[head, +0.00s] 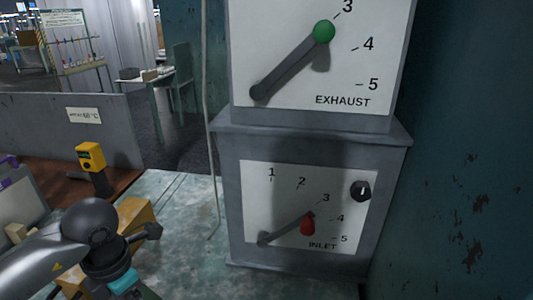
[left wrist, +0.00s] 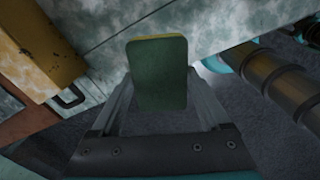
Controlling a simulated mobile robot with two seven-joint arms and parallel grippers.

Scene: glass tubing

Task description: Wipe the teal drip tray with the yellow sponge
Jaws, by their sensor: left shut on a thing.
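The sponge (left wrist: 158,78) shows in the left wrist view as a dark green pad with a thin yellow upper edge. My left gripper (left wrist: 162,104) is shut on it, one finger on each side. The sponge is over the edge of a pale worn bench top, with dark floor below; whether it touches the bench I cannot tell. In the head view my left arm comes in at the lower left, and its jaws and the sponge do not show there. I cannot make out the teal drip tray in either view. My right gripper is not in view.
A grey cabinet with the INLET dial (head: 310,205) and the EXHAUST dial (head: 320,60) above stands at the back of the bench (head: 185,205). An ochre box (head: 137,213) is behind my left arm. A yellow device (head: 90,156) stands farther left.

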